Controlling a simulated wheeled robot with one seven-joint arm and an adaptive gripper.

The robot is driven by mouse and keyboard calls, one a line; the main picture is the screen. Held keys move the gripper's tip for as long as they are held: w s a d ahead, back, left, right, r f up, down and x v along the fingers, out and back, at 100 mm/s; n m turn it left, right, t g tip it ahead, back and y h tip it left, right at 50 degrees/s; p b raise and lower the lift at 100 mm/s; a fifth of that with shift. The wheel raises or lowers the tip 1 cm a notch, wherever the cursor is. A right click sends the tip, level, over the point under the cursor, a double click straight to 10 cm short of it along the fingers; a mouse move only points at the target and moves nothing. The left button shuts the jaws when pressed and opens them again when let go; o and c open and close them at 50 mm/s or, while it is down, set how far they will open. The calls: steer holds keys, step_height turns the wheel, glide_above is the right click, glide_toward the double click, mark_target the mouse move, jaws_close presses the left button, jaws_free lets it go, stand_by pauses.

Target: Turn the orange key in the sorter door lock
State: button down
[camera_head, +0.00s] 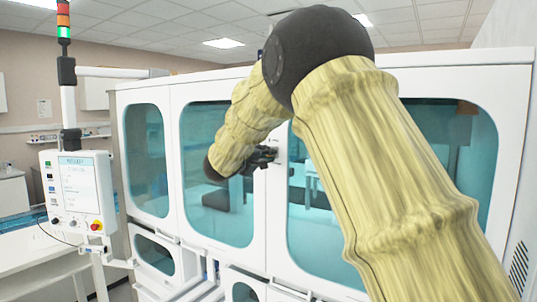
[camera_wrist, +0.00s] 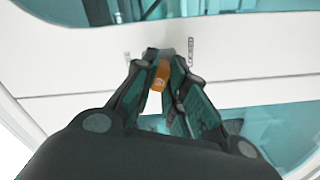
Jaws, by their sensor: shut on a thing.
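The orange key (camera_wrist: 161,76) shows in the wrist view between the fingertips of my gripper (camera_wrist: 160,80). The fingers are closed around it, and its far end meets the lock on the white sorter door frame (camera_wrist: 80,65). A dark grey lock part (camera_wrist: 160,53) shows just beyond the key. In the head view my gripper (camera_head: 267,156) is at the white upright between two door windows. The key is too small and too covered to make out there. The lock plate (camera_head: 276,146) shows only in part beside the fingers.
The white sorter cabinet (camera_head: 262,215) with large teal windows fills the middle. A control panel (camera_head: 77,188) with a signal tower (camera_head: 65,45) stands at its left. My arm covers much of the right doors in the head view. Open room lies at the far left.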

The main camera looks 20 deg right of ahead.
steer(key=shift+n, duration=1.6)
steer(key=c, duration=1.4)
jaws_free()
steer(key=shift+o, duration=0.2)
